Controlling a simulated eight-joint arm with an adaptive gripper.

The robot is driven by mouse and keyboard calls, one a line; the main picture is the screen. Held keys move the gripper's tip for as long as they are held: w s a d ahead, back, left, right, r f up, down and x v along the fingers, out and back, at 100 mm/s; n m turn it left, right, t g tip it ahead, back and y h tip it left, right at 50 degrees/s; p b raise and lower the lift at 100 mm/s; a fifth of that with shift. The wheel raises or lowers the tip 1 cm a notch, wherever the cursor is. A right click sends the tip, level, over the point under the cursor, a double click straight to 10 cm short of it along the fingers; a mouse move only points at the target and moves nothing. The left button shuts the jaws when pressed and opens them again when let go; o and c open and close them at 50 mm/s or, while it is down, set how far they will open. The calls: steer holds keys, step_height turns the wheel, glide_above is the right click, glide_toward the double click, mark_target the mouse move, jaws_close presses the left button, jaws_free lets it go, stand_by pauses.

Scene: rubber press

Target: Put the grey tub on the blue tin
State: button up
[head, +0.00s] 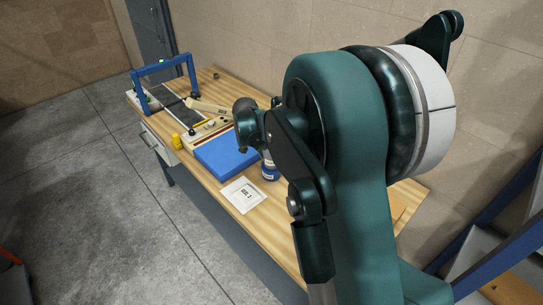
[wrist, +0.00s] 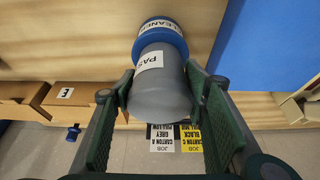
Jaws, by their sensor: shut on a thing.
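The grey tub (wrist: 160,85), with a white label, is between the two green pads of my gripper (wrist: 160,76), which is shut on it. The blue tin (wrist: 162,32), with a white label, shows directly beyond the tub in the wrist view, lined up with it. The tub covers part of the tin, and I cannot tell whether they touch. In the head view the blue tin (head: 270,172) stands on the wooden table, partly behind my arm.
A blue slab (head: 226,154) lies beside the tin, and a white card (head: 243,195) lies in front. A blue-framed press (head: 164,70) stands at the table's far end. A yellow object (head: 177,142) is at the left edge. Cardboard boxes (wrist: 62,100) show in the wrist view.

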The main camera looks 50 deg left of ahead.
steer(key=shift+f, duration=0.1)
steer(key=o, duration=1.1)
steer(key=shift+v, duration=6.15)
